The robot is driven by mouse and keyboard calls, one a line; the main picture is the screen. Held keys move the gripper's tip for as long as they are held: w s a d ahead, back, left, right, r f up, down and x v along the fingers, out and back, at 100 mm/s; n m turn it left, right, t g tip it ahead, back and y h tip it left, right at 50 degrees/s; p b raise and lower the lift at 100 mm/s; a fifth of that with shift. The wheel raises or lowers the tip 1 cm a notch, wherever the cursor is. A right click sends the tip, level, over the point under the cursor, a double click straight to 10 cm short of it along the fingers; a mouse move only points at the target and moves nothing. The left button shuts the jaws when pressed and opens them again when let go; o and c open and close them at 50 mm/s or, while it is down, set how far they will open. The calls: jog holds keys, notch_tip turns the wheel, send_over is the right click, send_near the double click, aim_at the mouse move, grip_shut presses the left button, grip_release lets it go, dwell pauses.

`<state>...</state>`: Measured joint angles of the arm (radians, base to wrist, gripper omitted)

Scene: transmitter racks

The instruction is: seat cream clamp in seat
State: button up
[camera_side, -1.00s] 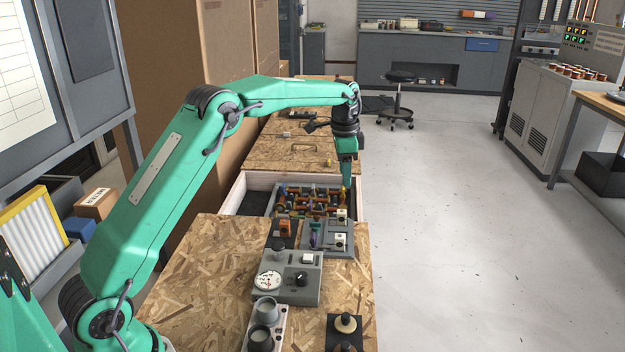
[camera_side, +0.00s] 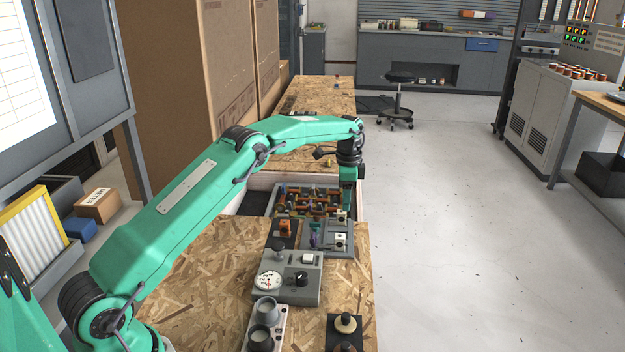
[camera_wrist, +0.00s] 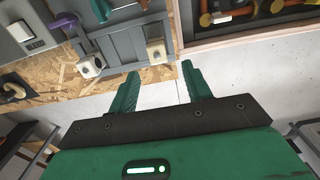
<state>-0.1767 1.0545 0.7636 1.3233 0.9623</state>
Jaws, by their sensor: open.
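Two pale cream-white blocks, each with a dark spot, sit at the right side of the grey fixture: a far one (camera_side: 341,217) and a near one (camera_side: 340,240). In the wrist view they are a right block (camera_wrist: 156,51) and a left block (camera_wrist: 89,66). I cannot tell which is the cream clamp, and no seat is clearly identifiable. The grey fixture (camera_wrist: 120,44) has upright walls between the blocks. My gripper (camera_wrist: 161,88) is open and empty, with the right block beyond its fingertips. In the side view my gripper is beside the open box, its fingertips unclear.
An open wooden box (camera_wrist: 232,39) holds several orange pipe-like parts. A purple part (camera_side: 315,237) stands on the fixture. A grey control box with a dial (camera_side: 290,280) and a cup holder (camera_side: 262,322) stand nearer on the chipboard bench (camera_side: 200,275). Open floor lies to the right.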

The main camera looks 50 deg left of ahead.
aim_at(338, 217)
jog(key=shift+f, duration=0.4)
jog(key=shift+f, duration=0.1)
jog(key=shift+d+f, duration=0.15)
jog(key=shift+f, duration=2.35)
grip_shut()
